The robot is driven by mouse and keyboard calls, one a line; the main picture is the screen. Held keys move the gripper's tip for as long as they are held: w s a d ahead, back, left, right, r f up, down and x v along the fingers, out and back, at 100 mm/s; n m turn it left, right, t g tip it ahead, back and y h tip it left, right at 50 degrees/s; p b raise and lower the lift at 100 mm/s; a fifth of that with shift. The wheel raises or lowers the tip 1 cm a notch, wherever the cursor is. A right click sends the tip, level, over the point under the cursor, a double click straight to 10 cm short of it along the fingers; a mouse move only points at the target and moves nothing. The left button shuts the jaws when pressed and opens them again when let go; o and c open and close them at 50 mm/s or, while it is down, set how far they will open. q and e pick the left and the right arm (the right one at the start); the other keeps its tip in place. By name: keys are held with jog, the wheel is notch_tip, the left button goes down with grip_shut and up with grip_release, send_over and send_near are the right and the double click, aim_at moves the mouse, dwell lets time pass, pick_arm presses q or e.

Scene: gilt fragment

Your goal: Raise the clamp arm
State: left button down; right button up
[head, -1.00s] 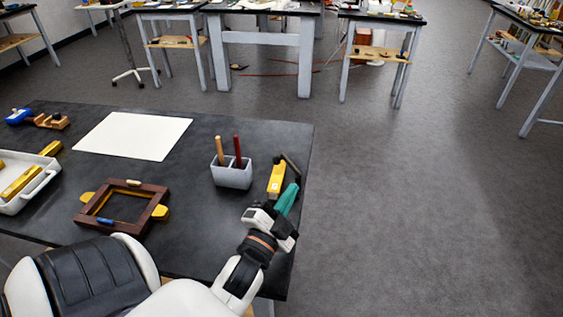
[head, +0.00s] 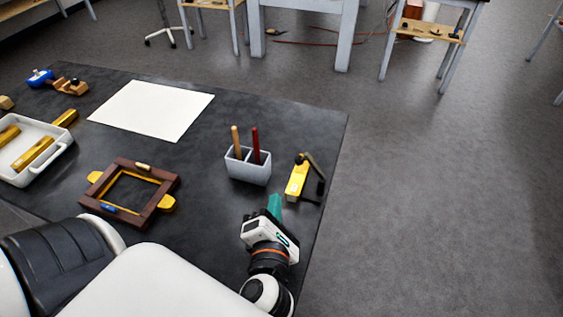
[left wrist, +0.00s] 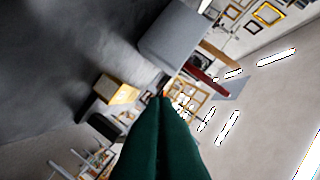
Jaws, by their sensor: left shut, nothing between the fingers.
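The yellow clamp (head: 297,179) stands near the right edge of the black table. Its dark clamp arm (head: 316,167) slants down to the right from the top, and a dark end piece hangs lower. In the left wrist view the clamp's yellow body (left wrist: 118,88) is left of the fingertips. My left gripper (head: 274,203) has teal fingers, shut and empty, just front-left of the clamp. It looks apart from the clamp. In the left wrist view the closed fingers (left wrist: 164,97) point up the picture. My right gripper is not in view.
A grey two-slot holder (head: 247,170) with two sticks stands left of the clamp. A brown frame (head: 118,167), a white sheet (head: 152,109) and a white tray (head: 62,147) lie further left. Open floor lies beyond the table's right edge.

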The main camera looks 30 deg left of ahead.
pick_arm(q)
jog(key=shift+w+a+f, duration=0.1)
jog(key=shift+w+a, duration=0.15)
jog(key=shift+w, duration=0.15)
jog(key=p+x, duration=0.2)
jog(key=x, duration=0.6)
jog(key=shift+w+a, duration=0.15)
jog(key=shift+w, duration=0.15)
jog(key=shift+w+d+r+p, duration=0.25)
jog(key=shift+d+r, duration=0.2)
jog(key=shift+d, duration=0.15)
jog(key=shift+w+d+r+p, duration=0.1)
jog(key=shift+d+r+p, duration=0.1)
jog(key=shift+d+r, duration=0.45)
jog(key=shift+d, duration=0.3)
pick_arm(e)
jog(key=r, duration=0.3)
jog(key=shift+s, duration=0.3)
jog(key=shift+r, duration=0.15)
